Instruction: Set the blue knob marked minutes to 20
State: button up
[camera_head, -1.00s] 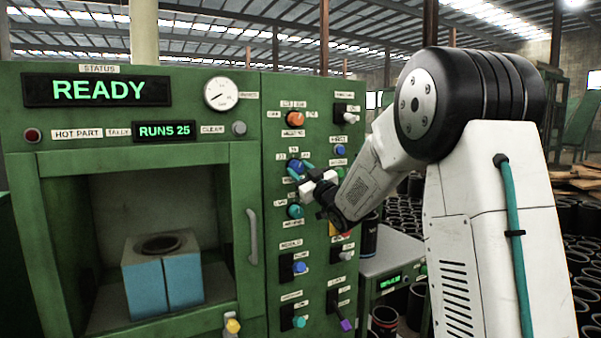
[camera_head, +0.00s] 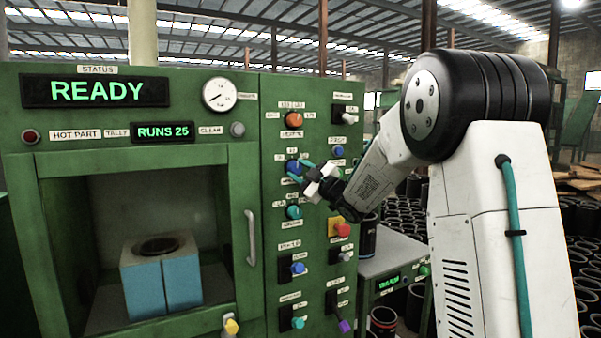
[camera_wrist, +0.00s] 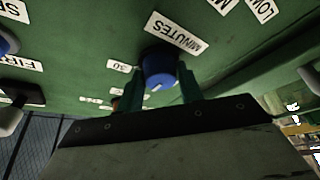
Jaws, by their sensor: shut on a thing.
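The blue knob (camera_head: 293,168) sits on the green control panel, between the orange knob above and the teal knob below. In the wrist view the blue knob (camera_wrist: 159,70) is close, with a MINUTES label (camera_wrist: 177,32) beside it and a 30 label (camera_wrist: 120,66) to its left. My gripper (camera_head: 302,172) reaches in from the right, and its two teal fingers are shut on the blue knob, one on each side. In the wrist view my gripper (camera_wrist: 160,84) covers part of the dial. The knob's pointer setting cannot be read clearly.
An orange knob (camera_head: 293,119) and a teal knob (camera_head: 294,212) are close above and below. A red button (camera_head: 342,230) on a yellow plate lies right of the teal knob. The READY display (camera_head: 97,91) is lit.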

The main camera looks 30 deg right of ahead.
jog(key=o, duration=1)
jog(key=shift+s, duration=0.1)
jog(key=v, duration=0.7)
jog(key=shift+s+d+f, duration=0.1)
jog(key=shift+s+d, duration=0.05)
jog(key=shift+s, duration=0.15)
